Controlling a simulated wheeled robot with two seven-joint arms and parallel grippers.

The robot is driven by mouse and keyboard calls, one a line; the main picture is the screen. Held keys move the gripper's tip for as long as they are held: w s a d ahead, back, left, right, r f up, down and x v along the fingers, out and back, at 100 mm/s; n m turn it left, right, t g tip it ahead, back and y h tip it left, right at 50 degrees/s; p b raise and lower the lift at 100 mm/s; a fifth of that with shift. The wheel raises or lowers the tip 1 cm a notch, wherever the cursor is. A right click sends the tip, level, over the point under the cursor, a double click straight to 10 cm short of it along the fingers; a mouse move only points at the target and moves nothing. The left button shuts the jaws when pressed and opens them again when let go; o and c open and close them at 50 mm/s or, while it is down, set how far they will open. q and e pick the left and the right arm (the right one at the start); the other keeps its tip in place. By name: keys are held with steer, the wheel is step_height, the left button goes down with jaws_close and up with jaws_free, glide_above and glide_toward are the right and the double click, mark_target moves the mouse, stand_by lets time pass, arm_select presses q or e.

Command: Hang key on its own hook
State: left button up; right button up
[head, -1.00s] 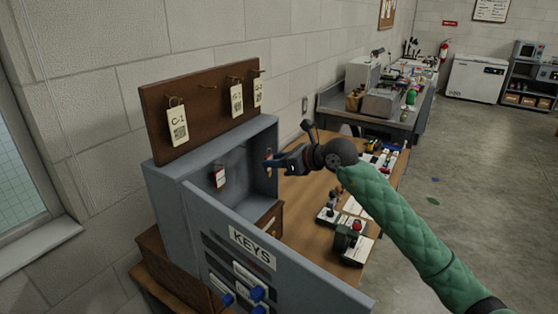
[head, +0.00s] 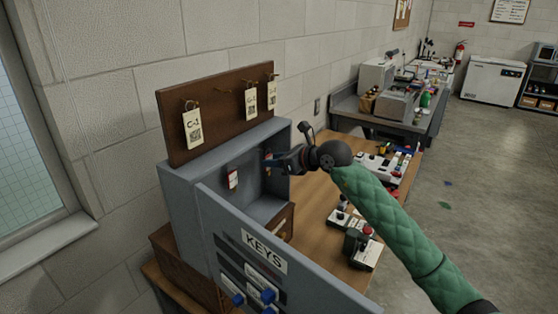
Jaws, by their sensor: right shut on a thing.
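A grey key cabinet (head: 179,205) stands with its door (head: 225,232), labelled KEYS, swung open. A small red-and-white tagged item, seemingly a key (head: 232,179), hangs on the inside back wall. My right gripper (head: 271,162) is at the cabinet's open front, by its right wall. It is shut on a small reddish thing, probably the key, mostly hidden by the fingers. I cannot tell whether that thing touches a hook. My left gripper is not in view.
A brown board (head: 180,95) above the cabinet bears hooks and white tags, one marked C-1 (head: 193,131). A wooden desk (head: 315,208) with small devices (head: 362,250) lies to the right. A grey bench (head: 350,119) stands behind. Open floor (head: 480,200) is at right.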

mark_target(269, 158)
steer(key=shift+w+a+p, duration=0.3)
steer(key=shift+w+a, duration=0.4)
steer(key=shift+a, duration=0.3)
steer(key=shift+w+a+f, duration=0.15)
steer(key=shift+a+f, duration=0.05)
steer(key=shift+w+a+f+b, duration=0.2)
steer(key=shift+a+b, duration=0.1)
steer(key=shift+b, duration=0.2)
steer(key=shift+w, duration=0.1)
steer(key=shift+a, duration=0.1)
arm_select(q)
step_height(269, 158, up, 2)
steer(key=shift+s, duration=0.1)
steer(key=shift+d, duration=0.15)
